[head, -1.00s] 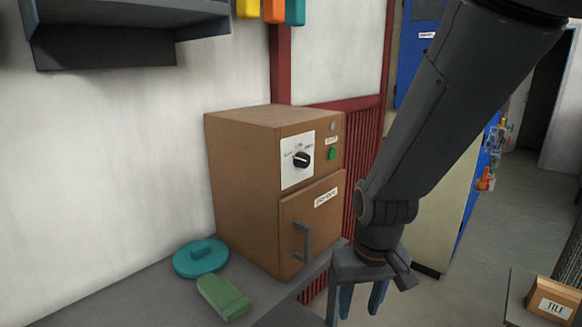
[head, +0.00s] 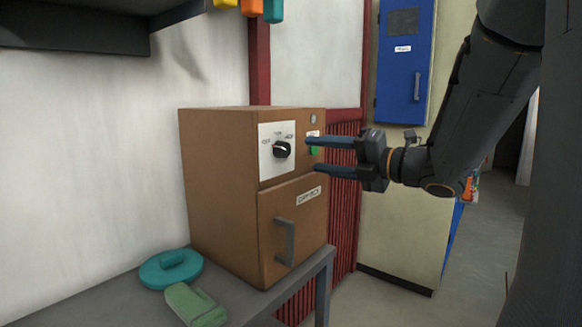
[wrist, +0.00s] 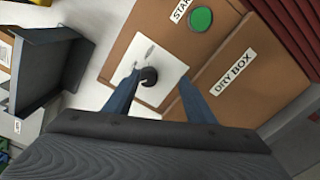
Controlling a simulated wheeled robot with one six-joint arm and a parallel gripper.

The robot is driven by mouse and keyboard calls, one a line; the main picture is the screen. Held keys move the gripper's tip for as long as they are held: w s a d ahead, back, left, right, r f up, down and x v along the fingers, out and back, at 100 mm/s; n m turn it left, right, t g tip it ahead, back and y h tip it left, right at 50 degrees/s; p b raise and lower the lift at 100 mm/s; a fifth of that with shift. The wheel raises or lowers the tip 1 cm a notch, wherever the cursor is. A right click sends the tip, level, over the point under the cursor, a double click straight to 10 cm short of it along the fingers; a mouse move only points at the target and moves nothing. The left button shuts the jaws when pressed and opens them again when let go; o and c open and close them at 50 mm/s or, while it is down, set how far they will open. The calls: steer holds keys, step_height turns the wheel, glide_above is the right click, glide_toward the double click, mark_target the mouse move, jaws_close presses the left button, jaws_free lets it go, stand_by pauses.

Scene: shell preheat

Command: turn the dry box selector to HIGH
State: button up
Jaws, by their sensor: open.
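The dry box (head: 225,190) is a brown cabinet on a grey bench, with a door and handle on its front. Its selector (head: 282,150) is a black knob on a white plate (head: 265,167); the small position labels are too blurred to read. My gripper (head: 311,155) is open and empty, its blue fingers pointing left toward the upper front of the box. In the wrist view the selector (wrist: 149,76) shows ahead, between the open fingers (wrist: 158,88) and nearer the left one. I see no contact with the knob.
A green start button (wrist: 202,19) sits beside the selector plate. A teal ring-shaped object (head: 160,272) and a green block (head: 193,305) lie on the bench (head: 110,305). A dark shelf (head: 75,30) hangs at upper left.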

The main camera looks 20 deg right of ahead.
mark_target(286, 151)
steer(key=w+a+n, duration=0.1)
steer(key=a, duration=0.1)
steer(key=w+a+n+y, duration=0.1)
steer(key=a, duration=0.1)
steer(key=w+a+n+g+p, duration=0.1)
steer(key=a, duration=0.1)
steer(key=shift+w+r+y, duration=0.25)
steer(key=shift+y, duration=0.15)
steer(key=shift+c, duration=0.3)
steer(key=c, duration=1)
